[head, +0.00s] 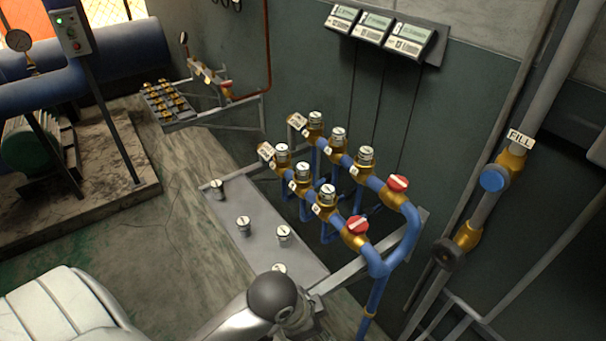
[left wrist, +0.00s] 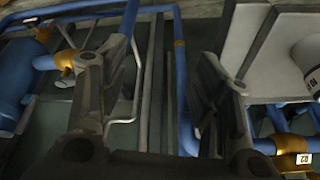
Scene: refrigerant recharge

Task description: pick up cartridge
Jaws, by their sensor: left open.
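Several silver-white cartridges stand upright on a grey shelf (head: 262,258) in the head view: one at the far left end (head: 217,188), one in the middle (head: 243,226), one nearer the pipes (head: 284,235). Another, at the near edge (head: 279,268), is partly hidden by my arm. In the left wrist view, part of a white cylinder with dark marking (left wrist: 308,62), apparently a cartridge, shows at the right edge. My left gripper (left wrist: 160,62) is open, with nothing between its fingers; the cylinder lies outside them to the right. My right gripper is not visible.
Blue pipes with brass fittings carry more cartridges in two rows (head: 327,192) beside the shelf. Red-topped valves (head: 358,225) stand at their near end. Display units (head: 375,28) hang on the wall.

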